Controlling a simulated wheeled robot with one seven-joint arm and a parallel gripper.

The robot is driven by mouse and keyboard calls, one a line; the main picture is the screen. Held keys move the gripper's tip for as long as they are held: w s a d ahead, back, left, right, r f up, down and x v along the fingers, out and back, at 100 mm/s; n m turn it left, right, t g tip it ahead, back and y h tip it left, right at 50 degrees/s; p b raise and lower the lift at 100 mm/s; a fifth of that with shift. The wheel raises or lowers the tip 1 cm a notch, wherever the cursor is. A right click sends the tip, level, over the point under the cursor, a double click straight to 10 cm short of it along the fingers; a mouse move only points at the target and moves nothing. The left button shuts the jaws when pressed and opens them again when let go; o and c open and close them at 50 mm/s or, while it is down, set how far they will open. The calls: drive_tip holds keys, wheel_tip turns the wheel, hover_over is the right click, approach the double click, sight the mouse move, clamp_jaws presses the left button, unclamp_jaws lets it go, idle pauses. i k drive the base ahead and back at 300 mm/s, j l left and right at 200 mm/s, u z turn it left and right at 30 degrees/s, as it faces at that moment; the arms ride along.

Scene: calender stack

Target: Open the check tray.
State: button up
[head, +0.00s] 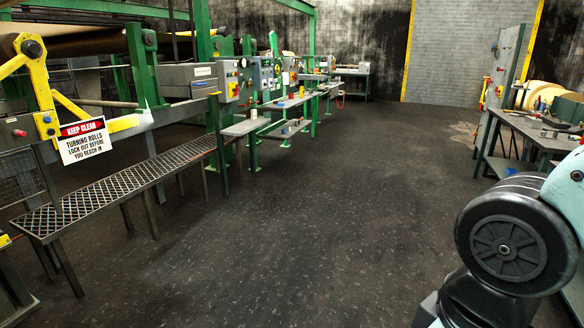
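I cannot pick out the check tray for certain. A grey metal box (183,77) with a small pale label is mounted on the green machine frame at the left. Its label is too small to read, and I cannot tell whether it is a tray. It looks closed. My gripper is out of view; only a dark round joint and pale casing of my own arm show at the lower right.
A mesh-topped bench (120,192) runs along the machine at the left. A keep-clear sign (83,142) hangs by yellow brackets. Farther back are control boxes (231,80) and low tables. A cluttered workbench (530,128) stands right. The dark floor (330,200) between is clear.

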sight(195, 94)
drive_tip(key=i+u, duration=0.25)
drive_tip(key=i, duration=6.45)
